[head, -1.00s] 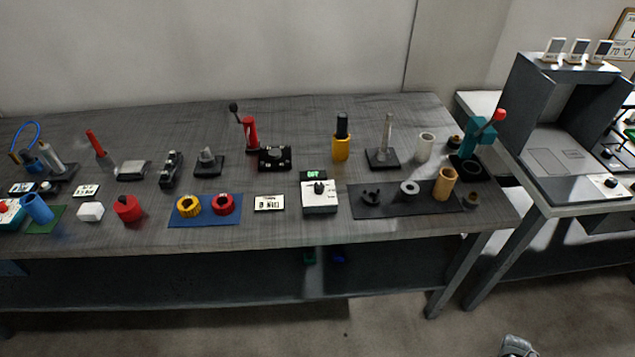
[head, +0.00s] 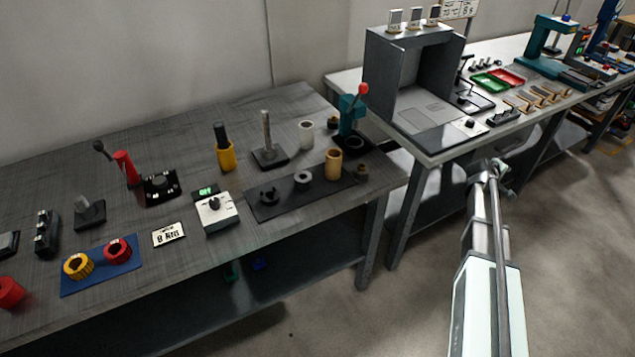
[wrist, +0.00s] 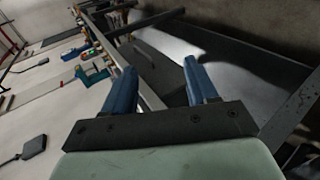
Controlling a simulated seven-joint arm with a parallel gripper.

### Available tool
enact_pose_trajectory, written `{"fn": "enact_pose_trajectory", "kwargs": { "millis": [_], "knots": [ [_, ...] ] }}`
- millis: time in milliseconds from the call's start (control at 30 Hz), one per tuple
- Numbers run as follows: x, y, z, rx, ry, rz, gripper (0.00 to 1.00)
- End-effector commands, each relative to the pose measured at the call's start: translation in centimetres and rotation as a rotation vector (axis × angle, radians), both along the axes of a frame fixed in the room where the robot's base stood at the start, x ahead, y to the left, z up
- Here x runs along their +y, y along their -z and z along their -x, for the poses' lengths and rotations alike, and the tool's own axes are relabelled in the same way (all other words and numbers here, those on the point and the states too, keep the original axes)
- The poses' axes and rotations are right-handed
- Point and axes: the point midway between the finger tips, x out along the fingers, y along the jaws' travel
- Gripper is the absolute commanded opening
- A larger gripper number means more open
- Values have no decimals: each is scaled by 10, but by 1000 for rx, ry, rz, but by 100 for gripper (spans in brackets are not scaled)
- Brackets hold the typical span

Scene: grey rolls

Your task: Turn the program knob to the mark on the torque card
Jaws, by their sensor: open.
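A white box (head: 222,219) with a black knob (head: 214,203) on top stands near the front of the grey bench in the head view. A small green-lit display (head: 205,191) sits behind it. Just left of the box lies a white card (head: 168,235) with black print, which seems to show an 8; its finer marks are too small to read. My gripper (head: 492,172) is beyond the bench's right end, over the floor and far from the knob. In the wrist view my gripper (wrist: 160,78) has its two blue fingers apart with nothing between them.
A dark mat (head: 290,207) with ring parts lies right of the box. A teal press (head: 349,115) stands at the bench's right end. A second bench (head: 436,150) carries a grey booth.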

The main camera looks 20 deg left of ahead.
Motion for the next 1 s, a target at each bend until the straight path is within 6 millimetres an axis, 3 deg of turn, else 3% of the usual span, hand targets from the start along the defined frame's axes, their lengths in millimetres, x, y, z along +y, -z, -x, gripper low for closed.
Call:
{"fn": "enact_pose_trajectory", "kwargs": {
  "millis": [33,200,367,467,600,767,1000],
  "knots": [
    [-5,-29,-18,-30,-19,39,58],
    [-11,-111,-54,-104,-83,165,58],
    [-1,-176,-80,-152,-133,257,58],
    [18,-212,-96,-173,-164,294,58],
    [77,-247,-118,-181,-218,299,58],
    [158,-255,-131,-154,-276,246,58],
    [304,-253,-134,-76,-383,135,58]
  ]
}}
